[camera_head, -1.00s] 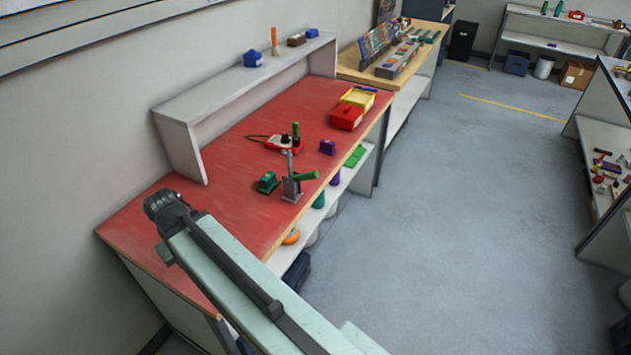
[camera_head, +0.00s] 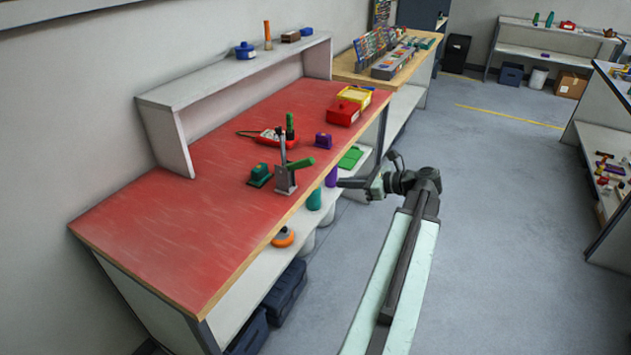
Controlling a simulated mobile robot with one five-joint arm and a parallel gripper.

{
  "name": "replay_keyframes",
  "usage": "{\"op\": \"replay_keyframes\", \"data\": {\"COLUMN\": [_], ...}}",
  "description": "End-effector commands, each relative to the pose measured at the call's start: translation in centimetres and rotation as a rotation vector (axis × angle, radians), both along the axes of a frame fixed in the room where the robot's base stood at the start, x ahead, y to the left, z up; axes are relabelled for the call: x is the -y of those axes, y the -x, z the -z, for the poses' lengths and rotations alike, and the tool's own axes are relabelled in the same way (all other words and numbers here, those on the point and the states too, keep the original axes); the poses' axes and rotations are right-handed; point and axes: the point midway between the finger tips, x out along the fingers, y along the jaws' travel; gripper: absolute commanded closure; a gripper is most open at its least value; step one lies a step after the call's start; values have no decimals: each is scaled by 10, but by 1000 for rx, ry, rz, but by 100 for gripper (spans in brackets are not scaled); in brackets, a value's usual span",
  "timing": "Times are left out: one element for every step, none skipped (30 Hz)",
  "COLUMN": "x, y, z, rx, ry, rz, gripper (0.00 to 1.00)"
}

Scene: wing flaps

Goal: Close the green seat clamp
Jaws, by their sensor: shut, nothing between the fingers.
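A grey metal clamp (camera_head: 285,183) stands near the front edge of the red bench top. I cannot tell which green part is the seat. My gripper (camera_head: 342,183) is to the right of the clamp, beyond the bench's front edge, pointing left. It is shut and empty, and appears apart from the handle. Its fingertips are small and dark.
The red bench top (camera_head: 170,245) is clear at the left. A red device (camera_head: 270,137), an upright green-topped part (camera_head: 290,127), a purple block (camera_head: 323,141) and a red box (camera_head: 342,113) stand behind the clamp. Open floor (camera_head: 500,230) lies to the right.

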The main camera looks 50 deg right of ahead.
Motion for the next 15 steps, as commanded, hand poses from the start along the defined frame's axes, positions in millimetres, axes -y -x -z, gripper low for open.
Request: {"op": "replay_keyframes", "data": {"x": [7, 10, 11, 11, 11, 11, 10, 10, 9, 8, 6, 4, 3, 1, -1], "y": [7, 10, 11, 12, 12, 10, 9, 7, 3, -1, -5, -12, -18, -24, -33], "z": [0, -2, -3, -4, -4, -4, -3, -2, 0, 1, 3, 6, 9, 11, 14], "rx": [11, 15, 18, 19, 20, 19, 19, 19, 18, 19, 19, 19, 18, 18, 18], "ry": [-22, -32, -41, -44, -44, -43, -43, -42, -42, -41, -41, -41, -40, -40, -40], "rz": [25, 34, 40, 43, 43, 41, 40, 40, 39, 39, 38, 37, 36, 36, 35], "gripper": [100, 100, 100, 100, 100, 100, 100, 100, 100, 100, 100, 100, 100, 100, 100]}}
